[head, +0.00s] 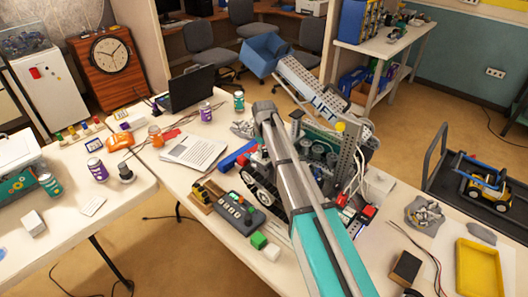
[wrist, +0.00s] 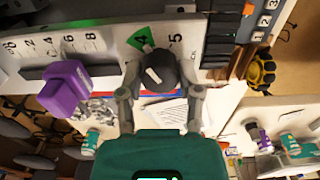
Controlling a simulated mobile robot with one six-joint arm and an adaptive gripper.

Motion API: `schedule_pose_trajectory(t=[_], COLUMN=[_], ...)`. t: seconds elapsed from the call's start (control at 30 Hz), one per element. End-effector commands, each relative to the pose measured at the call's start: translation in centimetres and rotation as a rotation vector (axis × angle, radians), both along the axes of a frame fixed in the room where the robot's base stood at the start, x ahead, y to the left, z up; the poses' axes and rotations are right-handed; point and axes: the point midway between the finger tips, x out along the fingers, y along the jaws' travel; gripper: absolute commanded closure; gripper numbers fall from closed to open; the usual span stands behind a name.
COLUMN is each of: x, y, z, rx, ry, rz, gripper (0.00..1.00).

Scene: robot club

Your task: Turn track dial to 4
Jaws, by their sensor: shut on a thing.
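In the wrist view my gripper (wrist: 160,98) is shut on a black round dial (wrist: 160,70), one finger on each side of it. A purple knob (wrist: 66,88) sticks out farther left, below another row of figures. In the head view my arm hides the dial and the gripper's fingers.
In the head view a grey control box (head: 238,212) and an open paper (head: 195,149) lie on the table left of my arm. A dark laptop (head: 187,92) stands behind. A yellow tray (head: 478,268) is at the right front.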

Motion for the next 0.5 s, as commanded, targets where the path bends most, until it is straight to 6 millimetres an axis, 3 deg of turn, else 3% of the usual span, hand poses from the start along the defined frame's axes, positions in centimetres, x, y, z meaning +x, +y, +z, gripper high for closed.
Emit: schedule_pose_trajectory(t=[0.07,0.1,0.23,0.27,0.5], x=[-0.03,-0.03,-0.02,-0.03,-0.02], y=[-0.03,-0.03,-0.02,-0.02,-0.01], z=[-0.01,-0.02,-0.01,-0.01,-0.01], rx=[-0.001,-0.001,-0.001,-0.001,-0.001], ry=[0.001,0.001,0.001,0.001,0.001], rz=[0.000,0.000,0.001,0.001,0.001], gripper=[1.00,0.48,0.24,0.19,0.19])
